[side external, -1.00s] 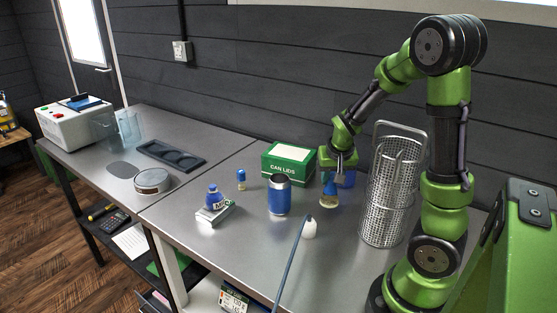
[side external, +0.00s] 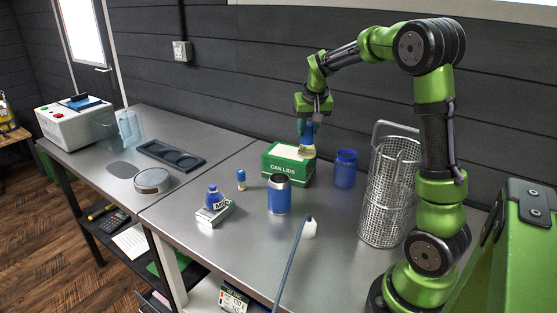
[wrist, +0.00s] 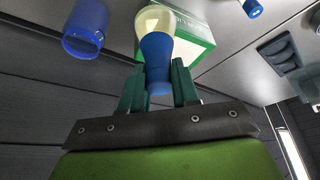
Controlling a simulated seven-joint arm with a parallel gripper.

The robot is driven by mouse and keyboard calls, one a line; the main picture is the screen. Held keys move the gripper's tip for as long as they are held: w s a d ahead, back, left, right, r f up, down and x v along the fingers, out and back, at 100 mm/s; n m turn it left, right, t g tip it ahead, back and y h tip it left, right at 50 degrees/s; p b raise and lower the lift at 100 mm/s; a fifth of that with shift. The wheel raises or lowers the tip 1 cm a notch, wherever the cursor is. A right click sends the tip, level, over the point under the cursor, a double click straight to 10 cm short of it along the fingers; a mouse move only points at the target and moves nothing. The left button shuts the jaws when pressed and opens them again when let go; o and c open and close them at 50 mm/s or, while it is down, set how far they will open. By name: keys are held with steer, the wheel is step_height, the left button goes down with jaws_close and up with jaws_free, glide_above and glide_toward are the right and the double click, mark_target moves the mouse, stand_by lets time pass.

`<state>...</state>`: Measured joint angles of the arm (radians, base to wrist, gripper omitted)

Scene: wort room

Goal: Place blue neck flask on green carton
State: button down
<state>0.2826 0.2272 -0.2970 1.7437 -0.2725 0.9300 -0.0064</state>
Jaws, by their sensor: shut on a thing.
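The blue neck flask (side external: 308,140) has a blue neck and a pale yellowish body. My gripper (side external: 309,127) is shut on its neck and holds it upright. The flask's body appears beside or over the right part of the green carton (side external: 284,166), labelled "CAN LIDS"; I cannot tell whether it touches the carton's top. In the wrist view, the flask (wrist: 157,52) sits between my gripper's fingers (wrist: 158,88), its body overlapping the white top of the carton (wrist: 196,50).
A blue translucent jar (side external: 345,169) stands right of the carton, near a tall perforated metal basket (side external: 388,200). A blue can (side external: 279,196) stands in front of the carton. A small blue-capped bottle (side external: 241,180) is to the left.

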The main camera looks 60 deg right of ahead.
steer(key=shift+w+d+f, duration=0.75)
steer(key=shift+w+d, duration=0.35)
steer(key=shift+w, duration=0.55)
steer(key=shift+w+d+f, duration=0.8)
steer(key=shift+w+d, duration=0.25)
steer(key=shift+w, duration=0.65)
steer(key=shift+w+d+f, duration=0.75)
steer(key=shift+w+d, duration=0.35)
steer(key=shift+w, duration=0.55)
steer(key=shift+f, duration=0.15)
steer(key=c, duration=0.8)
jaws_free()
